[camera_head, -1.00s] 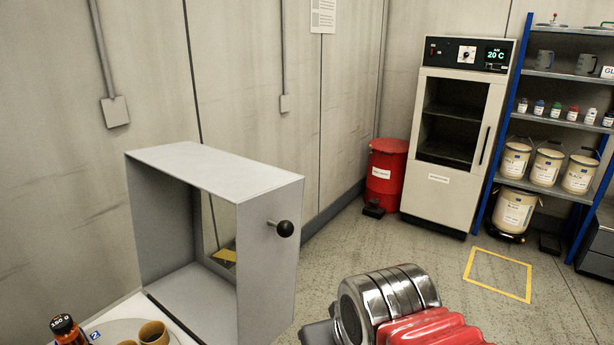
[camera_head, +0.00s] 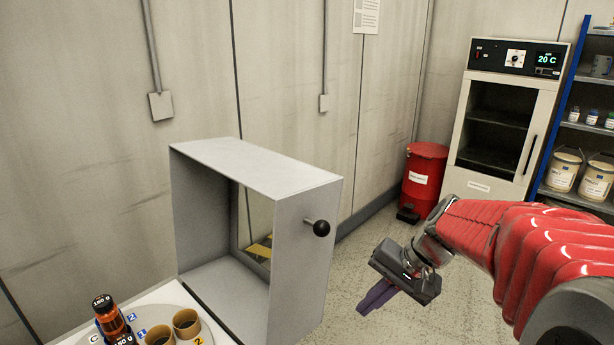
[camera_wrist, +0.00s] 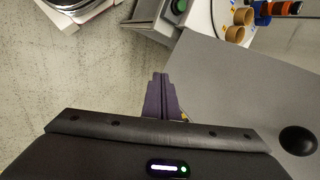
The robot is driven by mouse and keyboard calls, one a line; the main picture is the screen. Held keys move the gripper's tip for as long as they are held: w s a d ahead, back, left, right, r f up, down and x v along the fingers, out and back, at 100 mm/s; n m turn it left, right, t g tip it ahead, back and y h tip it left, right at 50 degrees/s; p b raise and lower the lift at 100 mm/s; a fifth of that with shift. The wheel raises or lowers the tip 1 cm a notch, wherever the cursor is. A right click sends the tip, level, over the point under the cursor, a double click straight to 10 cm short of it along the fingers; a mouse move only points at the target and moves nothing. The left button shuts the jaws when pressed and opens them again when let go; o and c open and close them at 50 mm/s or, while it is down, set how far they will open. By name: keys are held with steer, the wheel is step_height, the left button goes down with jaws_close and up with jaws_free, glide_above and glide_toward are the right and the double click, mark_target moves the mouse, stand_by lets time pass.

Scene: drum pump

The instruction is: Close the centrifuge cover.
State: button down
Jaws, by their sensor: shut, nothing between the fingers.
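In the wrist view the grey panel (camera_wrist: 235,85) fills the right side, with the knob (camera_wrist: 298,140) at lower right. My gripper (camera_head: 372,300), with purple fingers, is shut and empty to the right of the cover, lower than the knob. It also shows in the wrist view (camera_wrist: 160,82), left of the knob. I see no contact with the knob.
Amber bottles (camera_head: 110,318) and brown cups (camera_head: 186,323) stand on the plate. A red bin (camera_head: 424,175), an oven-like cabinet (camera_head: 500,120) and a blue-framed shelf (camera_head: 565,110) stand behind. Open floor (camera_head: 365,262) lies right of the cover.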

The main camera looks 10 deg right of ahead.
steer(key=w+d+r+m+t+y, duration=0.25)
steer(key=w+d+r+y, duration=0.2)
steer(key=w, duration=0.35)
steer(key=w+d+r+m+t+y, duration=0.1)
steer(key=w+d+r+t+y, duration=0.3)
steer(key=w, duration=0.5)
steer(key=w+d+r+n+t, duration=0.1)
steer(key=d+r+t, duration=0.1)
steer(key=r, duration=0.6)
steer(key=shift+w+d+r+y, duration=0.25)
steer(key=shift+w+d+y, duration=0.15)
steer(key=shift+d, duration=0.1)
steer(key=shift+a+t, duration=0.1)
steer(key=shift+t, duration=0.15)
steer(key=w+a, duration=0.4)
steer(key=a, duration=0.6)
steer(key=shift+a+r, duration=0.35)
steer(key=shift+r, duration=0.05)
